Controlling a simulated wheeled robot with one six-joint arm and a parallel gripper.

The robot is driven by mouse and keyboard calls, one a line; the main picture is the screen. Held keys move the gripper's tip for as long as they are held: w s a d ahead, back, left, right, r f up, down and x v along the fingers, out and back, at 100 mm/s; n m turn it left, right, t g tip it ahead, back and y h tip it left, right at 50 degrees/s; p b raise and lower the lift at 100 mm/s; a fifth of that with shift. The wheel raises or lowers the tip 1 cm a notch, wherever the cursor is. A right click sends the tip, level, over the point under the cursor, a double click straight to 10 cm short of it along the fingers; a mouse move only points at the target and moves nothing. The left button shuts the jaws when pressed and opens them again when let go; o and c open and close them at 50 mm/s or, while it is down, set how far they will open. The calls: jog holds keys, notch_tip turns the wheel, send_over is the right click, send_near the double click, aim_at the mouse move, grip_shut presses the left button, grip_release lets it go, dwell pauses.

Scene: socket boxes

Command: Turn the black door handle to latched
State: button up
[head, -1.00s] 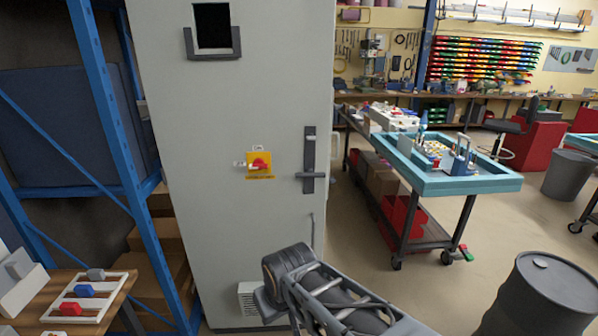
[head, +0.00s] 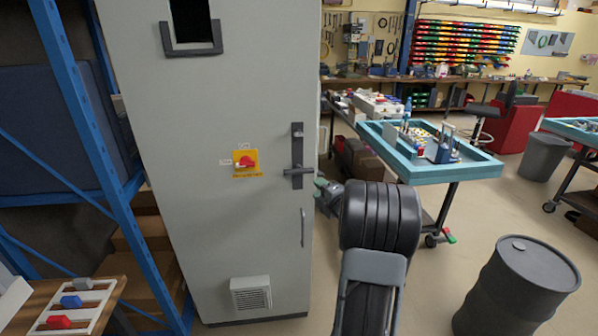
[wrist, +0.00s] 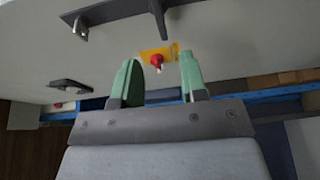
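The black door handle (head: 298,171) is on the right side of a tall grey cabinet door. Its lever lies about horizontal, across the lower part of an upright dark plate (head: 297,145). In the head view my gripper (head: 320,184) is just right of the lever's end, partly hidden by my arm. I see no contact with the handle.
A red rotary switch on a yellow plate (head: 246,163) is left of the handle. A thin pull bar (head: 302,228) is below it. A blue rack (head: 78,110) stands left, a teal-topped cart (head: 470,171) right, and a dark barrel (head: 517,285) front right.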

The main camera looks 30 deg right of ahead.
aim_at(300, 173)
jog(key=w+p, duration=0.1)
jog(key=w, duration=0.3)
jog(key=w+p, duration=0.1)
jog(key=w, duration=0.4)
jog(key=w+d+p, duration=0.1)
jog(key=w+p, duration=0.1)
jog(key=w, duration=0.2)
jog(key=shift+w, duration=0.25)
grip_shut()
